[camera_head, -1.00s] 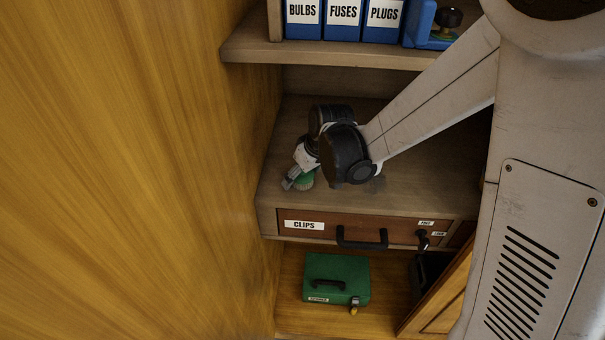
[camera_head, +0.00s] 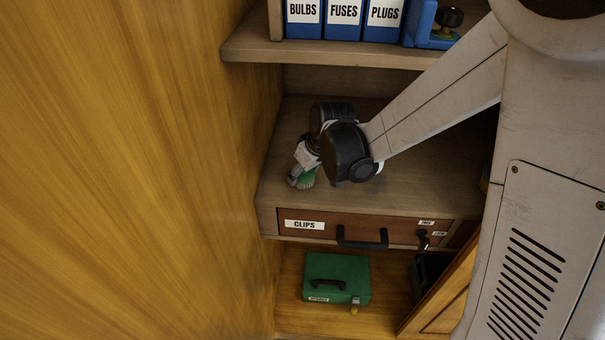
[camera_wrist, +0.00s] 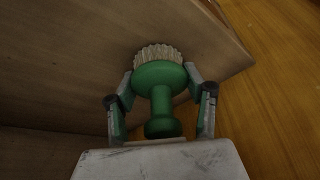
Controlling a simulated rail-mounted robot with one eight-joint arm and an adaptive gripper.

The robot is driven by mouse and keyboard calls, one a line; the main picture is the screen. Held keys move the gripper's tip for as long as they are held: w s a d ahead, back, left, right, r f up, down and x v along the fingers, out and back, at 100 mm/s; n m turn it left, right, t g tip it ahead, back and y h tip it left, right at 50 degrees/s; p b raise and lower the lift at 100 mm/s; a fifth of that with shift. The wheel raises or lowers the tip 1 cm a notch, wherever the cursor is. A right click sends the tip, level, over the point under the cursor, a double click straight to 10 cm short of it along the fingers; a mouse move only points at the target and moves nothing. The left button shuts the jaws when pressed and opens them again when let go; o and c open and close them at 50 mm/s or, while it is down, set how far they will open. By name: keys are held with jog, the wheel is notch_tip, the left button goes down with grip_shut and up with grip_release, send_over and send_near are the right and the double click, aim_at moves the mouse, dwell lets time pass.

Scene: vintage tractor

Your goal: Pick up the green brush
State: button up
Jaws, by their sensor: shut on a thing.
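The green brush (camera_wrist: 160,90) has a round green head, a green handle and pale bristles. In the wrist view it lies between the two fingers of my gripper (camera_wrist: 160,84), which is shut on it, with the bristles pointing away from the palm. In the head view my gripper (camera_head: 301,179) is low over the left part of the wooden shelf (camera_head: 400,200), and the brush (camera_head: 307,178) shows only as a bit of green beside the fingers. I cannot tell whether the bristles touch the shelf.
A wooden wall (camera_head: 150,170) rises close on the left. An upper shelf (camera_head: 340,56) holds blue boxes (camera_head: 343,20) above my arm. Below are the drawer labelled CLIPS (camera_head: 330,226) and a green case (camera_head: 336,278). The shelf to the right is clear.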

jog(key=shift+d+r, duration=0.1)
jog(key=shift+r, duration=0.1)
notch_tip(320, 180, up, 6)
jog(key=shift+s+r, duration=0.1)
jog(key=shift+r, duration=0.05)
jog(key=d+m, duration=0.1)
jog(key=d, duration=0.5)
jog(key=d+f+m+h+b, duration=0.1)
jog(key=d, duration=0.5)
jog(key=s+d+m, duration=0.1)
jog(key=d, duration=0.5)
jog(key=shift+s+d+f+b, duration=0.1)
jog(key=shift+f+b, duration=0.25)
jog(key=shift+f, duration=0.05)
jog(key=m, duration=0.1)
jog(key=w+a+f+m+h, duration=0.1)
jog(key=m, duration=0.1)
jog(key=m+t, duration=0.1)
jog(key=shift+w+a+f+h, duration=0.15)
jog(key=shift+w+a+h, duration=0.05)
jog(key=shift+w+h, duration=0.2)
jog(key=shift+d, duration=0.1)
